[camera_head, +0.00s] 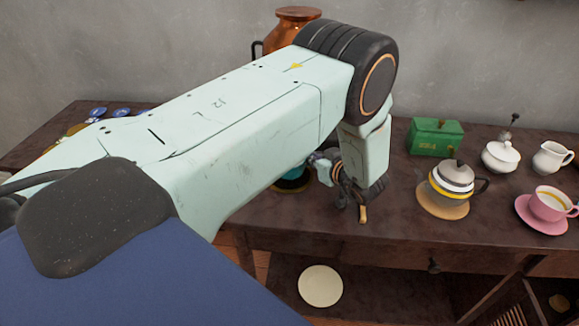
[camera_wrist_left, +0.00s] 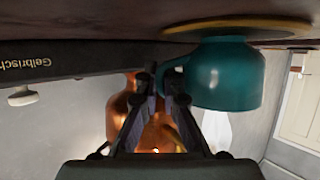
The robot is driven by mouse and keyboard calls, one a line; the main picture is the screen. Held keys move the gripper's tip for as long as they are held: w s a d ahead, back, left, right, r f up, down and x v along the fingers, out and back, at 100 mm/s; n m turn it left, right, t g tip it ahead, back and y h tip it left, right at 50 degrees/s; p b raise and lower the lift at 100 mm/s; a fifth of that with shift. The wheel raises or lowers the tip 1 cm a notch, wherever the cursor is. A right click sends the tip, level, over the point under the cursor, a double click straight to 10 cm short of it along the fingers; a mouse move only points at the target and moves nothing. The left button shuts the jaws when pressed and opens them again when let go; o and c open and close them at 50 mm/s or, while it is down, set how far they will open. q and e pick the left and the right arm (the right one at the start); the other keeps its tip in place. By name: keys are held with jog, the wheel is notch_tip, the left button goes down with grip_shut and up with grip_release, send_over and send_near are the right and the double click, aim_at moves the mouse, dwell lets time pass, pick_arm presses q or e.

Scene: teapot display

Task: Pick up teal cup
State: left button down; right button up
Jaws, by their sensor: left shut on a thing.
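The teal cup (camera_wrist_left: 222,75) shows upside down in the left wrist view, because that view is inverted. My left gripper (camera_wrist_left: 165,88) is shut on the cup's handle, at the side of the cup. In the head view, my left gripper (camera_head: 352,196) is low over the table, and only a sliver of the teal cup (camera_head: 297,172) shows behind my left arm. The rest of the cup is hidden there. My right gripper is not in view.
A teapot (camera_head: 451,178) stands on a round mat right of my gripper. A copper pot (camera_head: 292,28) stands behind my arm.

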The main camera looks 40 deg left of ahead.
pick_arm(q)
jog(key=shift+r, duration=0.1)
jog(key=shift+w+a, duration=0.1)
dwell(0.5)
jog(key=shift+r, duration=0.15)
